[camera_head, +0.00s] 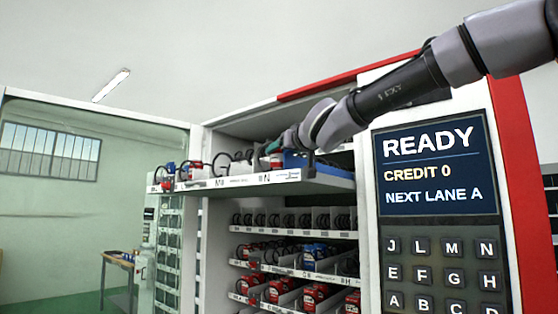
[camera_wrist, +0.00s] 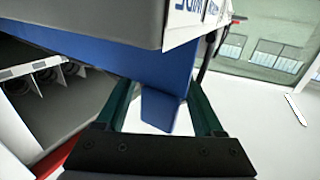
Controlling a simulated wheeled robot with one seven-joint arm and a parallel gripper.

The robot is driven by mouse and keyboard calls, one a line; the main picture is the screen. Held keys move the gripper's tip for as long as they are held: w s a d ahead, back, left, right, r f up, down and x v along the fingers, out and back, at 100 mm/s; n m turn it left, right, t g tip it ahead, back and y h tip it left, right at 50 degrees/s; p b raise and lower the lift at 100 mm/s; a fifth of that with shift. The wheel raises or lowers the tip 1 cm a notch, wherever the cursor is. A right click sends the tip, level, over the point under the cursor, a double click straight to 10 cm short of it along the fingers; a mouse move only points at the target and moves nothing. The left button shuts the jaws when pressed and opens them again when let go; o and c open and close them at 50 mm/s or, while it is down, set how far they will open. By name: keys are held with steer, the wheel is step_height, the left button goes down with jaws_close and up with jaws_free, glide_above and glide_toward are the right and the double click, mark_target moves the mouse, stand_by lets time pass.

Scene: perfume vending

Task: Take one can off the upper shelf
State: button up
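The upper shelf (camera_head: 250,183) is pulled out of the vending machine, with price labels along its front. A small blue item (camera_head: 168,168) and red items (camera_head: 192,171) stand at its left. A larger blue body (camera_head: 305,161) is at its right; I cannot tell whether it is a can. My gripper (camera_head: 274,147) is over the shelf beside this blue body, its fingers partly hidden. In the wrist view, my gripper (camera_wrist: 160,105) has its green fingers apart, with a blue part (camera_wrist: 163,108) between them in the picture. Gaps show beside it; I see no firm grip.
Lower shelves (camera_head: 300,274) hold red and blue goods behind black coils. The keypad and screen panel (camera_head: 435,170) stands close on the right, below my arm. The glass door (camera_head: 90,200) stands open at left. A small table (camera_head: 120,263) shows behind it.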

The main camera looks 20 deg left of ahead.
jaws_close()
steer(key=shift+r, duration=0.15)
